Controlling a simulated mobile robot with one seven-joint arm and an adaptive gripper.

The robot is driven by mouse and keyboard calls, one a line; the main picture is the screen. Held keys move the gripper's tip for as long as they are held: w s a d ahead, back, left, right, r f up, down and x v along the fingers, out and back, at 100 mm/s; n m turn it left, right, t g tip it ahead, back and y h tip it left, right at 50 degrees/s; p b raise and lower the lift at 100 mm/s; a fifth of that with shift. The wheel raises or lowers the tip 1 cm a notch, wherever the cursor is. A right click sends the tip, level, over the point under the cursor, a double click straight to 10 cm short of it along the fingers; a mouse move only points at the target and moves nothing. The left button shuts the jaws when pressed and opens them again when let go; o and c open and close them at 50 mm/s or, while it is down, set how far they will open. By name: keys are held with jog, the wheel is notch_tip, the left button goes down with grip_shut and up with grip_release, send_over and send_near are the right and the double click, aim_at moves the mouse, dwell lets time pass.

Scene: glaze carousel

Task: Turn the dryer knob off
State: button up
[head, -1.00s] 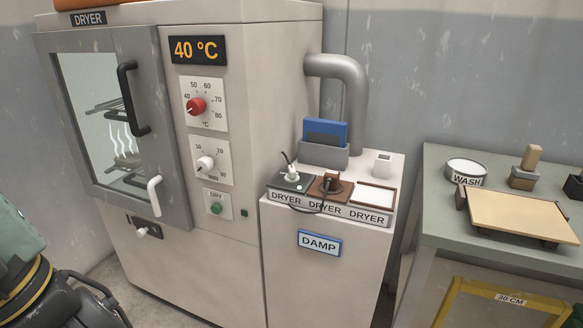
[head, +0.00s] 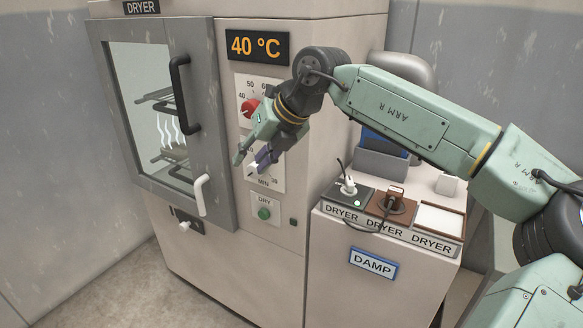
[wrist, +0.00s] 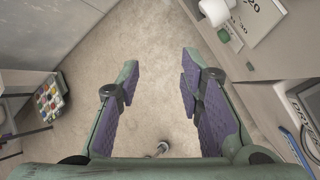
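The dryer (head: 300,60) carries a red temperature knob (head: 249,108), pointing near 40, under a lit 40 °C display (head: 258,46). Below it is a white knob (head: 251,170) on the minutes dial (head: 265,182); my gripper partly covers it in the head view. My gripper (head: 252,157) is open in front of this dial, with its fingers apart. In the wrist view my gripper (wrist: 160,62) has nothing between its fingers. There a white cylinder, likely the minutes knob (wrist: 215,12), lies beyond the right finger, beside printed numbers. I cannot tell whether any finger touches it.
The dryer door, with a dark handle (head: 183,95) and a white lever (head: 201,194), is left of my gripper. A green DRY button (head: 264,213) is below the dial. A side cabinet (head: 335,262) with plugs and sockets stands right, under my arm.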

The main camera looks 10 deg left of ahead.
aim_at(350, 180)
jog(key=w+d+m+t+h, duration=0.1)
jog(key=w+d+m+h, duration=0.2)
jog(key=d, duration=0.7)
jog(key=w+d+m+t+h, duration=0.1)
jog(key=w+d+m+h, duration=0.3)
jog(key=d, duration=0.7)
jog(key=w+f, duration=0.1)
jog(key=f, duration=0.2)
jog(key=w+f+n+p, duration=0.1)
jog(key=w+f, duration=0.1)
jog(key=f, duration=0.1)
jog(key=w+a+f+n+y+p, duration=0.1)
jog(key=w+f, duration=0.1)
jog(key=f, duration=0.1)
jog(key=shift+a+f, duration=0.1)
jog(key=shift+f, duration=0.15)
jog(key=shift+c, duration=0.5)
grip_shut()
jog(key=shift+n, duration=0.3)
